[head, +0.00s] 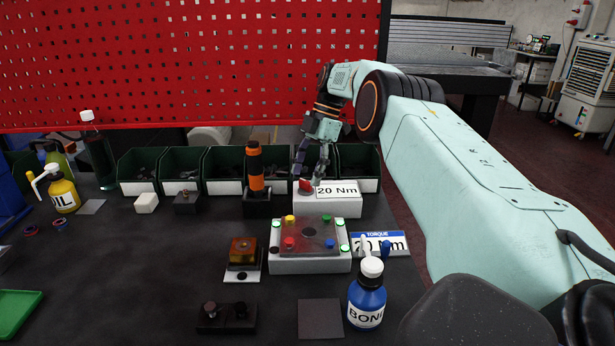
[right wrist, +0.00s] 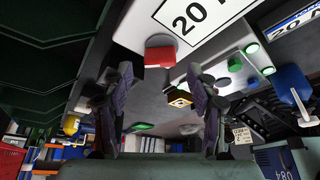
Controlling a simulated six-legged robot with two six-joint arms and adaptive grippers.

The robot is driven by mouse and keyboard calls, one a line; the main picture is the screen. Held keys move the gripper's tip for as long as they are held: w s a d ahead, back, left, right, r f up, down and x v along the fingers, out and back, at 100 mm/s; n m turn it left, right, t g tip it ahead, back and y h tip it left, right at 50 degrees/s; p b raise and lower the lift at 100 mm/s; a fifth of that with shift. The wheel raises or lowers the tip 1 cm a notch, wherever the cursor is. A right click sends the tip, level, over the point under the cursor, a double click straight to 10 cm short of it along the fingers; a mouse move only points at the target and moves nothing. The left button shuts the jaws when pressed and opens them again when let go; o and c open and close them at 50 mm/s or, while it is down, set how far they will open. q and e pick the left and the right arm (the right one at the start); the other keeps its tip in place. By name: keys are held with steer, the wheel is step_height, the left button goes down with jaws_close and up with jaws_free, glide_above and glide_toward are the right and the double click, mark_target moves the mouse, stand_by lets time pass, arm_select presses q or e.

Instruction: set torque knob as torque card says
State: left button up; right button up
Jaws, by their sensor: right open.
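The torque box (head: 327,206) is a white block at the back of the table with a "20 Nm" label on it. Its red knob (head: 306,186) sits on the left part of the box; the knob also shows in the right wrist view (right wrist: 160,52). The torque card (head: 379,243), headed "TORQUE", reads 20 Nm behind a blue and white bottle part. My right gripper (head: 313,172) is just above the red knob. In the right wrist view its fingers (right wrist: 158,90) are apart, with the knob beyond and between them, not gripped. My left gripper is not in view.
A white fixture (head: 310,266) with coloured buttons and green lights stands in front of the box. An orange-handled driver (head: 256,168) stands close to its left. Green bins (head: 222,187) line the back. A blue bottle (head: 367,297) stands at front right. The front left table is mostly clear.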

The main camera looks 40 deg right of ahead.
mark_target(307, 181)
step_height(307, 181, up, 8)
steer(key=shift+s+a+r, duration=0.1)
steer(key=shift+s, duration=0.05)
stand_by(0.5)
stand_by(0.4)
